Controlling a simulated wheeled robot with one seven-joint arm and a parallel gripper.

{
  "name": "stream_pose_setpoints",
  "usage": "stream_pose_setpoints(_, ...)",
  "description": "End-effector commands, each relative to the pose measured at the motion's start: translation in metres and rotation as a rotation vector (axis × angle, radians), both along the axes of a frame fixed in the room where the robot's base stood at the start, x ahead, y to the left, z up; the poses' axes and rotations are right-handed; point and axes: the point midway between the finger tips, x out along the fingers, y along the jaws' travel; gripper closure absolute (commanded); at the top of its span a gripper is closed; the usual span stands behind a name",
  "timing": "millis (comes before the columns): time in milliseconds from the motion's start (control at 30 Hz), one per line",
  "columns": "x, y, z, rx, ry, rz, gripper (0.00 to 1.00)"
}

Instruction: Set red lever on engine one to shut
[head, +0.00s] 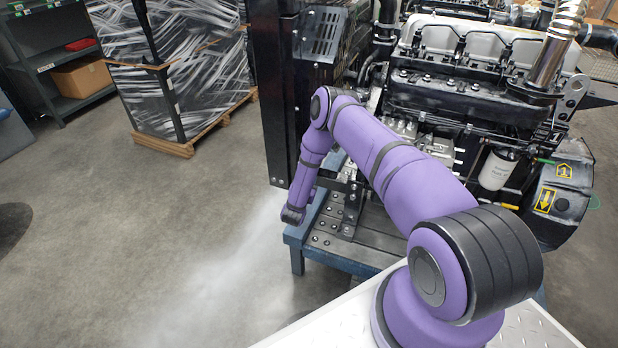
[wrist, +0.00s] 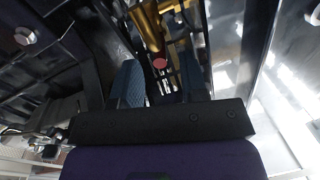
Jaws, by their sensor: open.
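Engine one (head: 470,110) stands on a blue stand, with a yellow "1" label (head: 564,170) on its right side. In the wrist view my gripper (wrist: 160,72) is open, with one dark blue-grey finger on each side. A small round red end (wrist: 160,63), which looks like the tip of the red lever, shows between the fingers near their tips. I cannot tell whether it touches them or lies beyond them. The rest of the lever is not clear. In the head view I cannot make out my gripper or the lever.
Brass-coloured fittings (wrist: 150,25) sit just above the red end. Dark engine parts and a black upright post (head: 272,90) stand close by. A wrapped pallet load (head: 170,60) and a shelf (head: 50,60) are at the left. The floor between is clear.

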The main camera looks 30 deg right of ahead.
Motion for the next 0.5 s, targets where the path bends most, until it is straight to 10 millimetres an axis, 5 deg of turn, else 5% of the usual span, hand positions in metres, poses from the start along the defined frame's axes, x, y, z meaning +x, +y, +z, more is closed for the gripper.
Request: stream_pose_setpoints(500, -0.057, 0.058, 0.000, -0.001, 0.001, 0.001, 0.60)
